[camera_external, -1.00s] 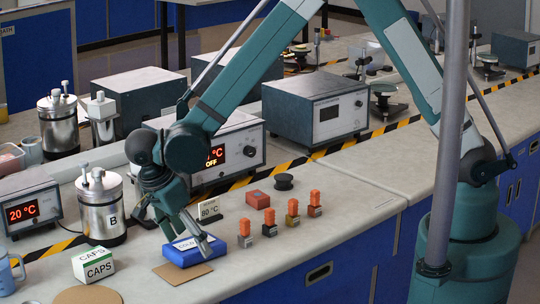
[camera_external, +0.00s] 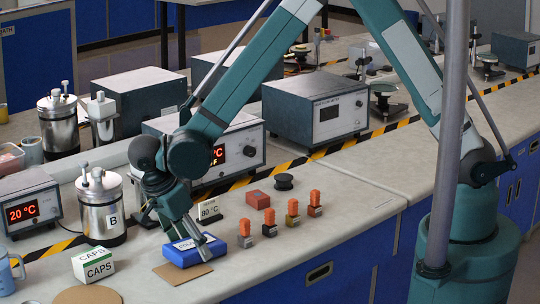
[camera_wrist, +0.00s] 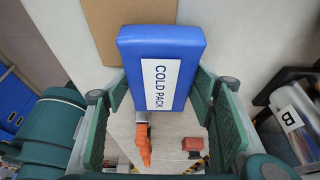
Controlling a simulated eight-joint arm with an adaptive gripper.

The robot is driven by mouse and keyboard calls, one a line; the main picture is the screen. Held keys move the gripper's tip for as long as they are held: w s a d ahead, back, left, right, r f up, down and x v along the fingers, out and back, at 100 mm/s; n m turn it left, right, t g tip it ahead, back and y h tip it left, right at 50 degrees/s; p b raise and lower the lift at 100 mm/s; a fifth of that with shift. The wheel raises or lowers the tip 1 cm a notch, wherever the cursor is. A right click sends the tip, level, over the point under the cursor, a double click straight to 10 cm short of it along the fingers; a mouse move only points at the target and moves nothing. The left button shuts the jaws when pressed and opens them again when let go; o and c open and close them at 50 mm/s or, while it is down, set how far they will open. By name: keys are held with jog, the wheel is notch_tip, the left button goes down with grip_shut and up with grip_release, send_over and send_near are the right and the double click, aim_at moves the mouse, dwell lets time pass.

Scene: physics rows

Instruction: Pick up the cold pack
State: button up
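The cold pack (camera_external: 182,258) is a blue block with a white label, lying on the grey bench near its front edge. In the wrist view the cold pack (camera_wrist: 187,50) fills the space between my fingers, its "COLD PACK" label facing the camera. My gripper (camera_external: 190,240) is low over it, pointing down. In the wrist view my gripper (camera_wrist: 158,88) is open, with one finger along each long side of the pack. I cannot tell whether the pads touch it. The near finger hides part of the pack in the external view.
A brown mat (camera_external: 183,273) lies in front of the pack. The CAPS box (camera_external: 93,264) and metal vessel B (camera_external: 101,208) are at left.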

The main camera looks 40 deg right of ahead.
aim_at(192, 244)
jog(key=shift+c, duration=1)
jog(key=shift+r, duration=0.2)
notch_tip(192, 244, up, 10)
jog(key=p, duration=0.1)
jog(key=shift+f, duration=0.15)
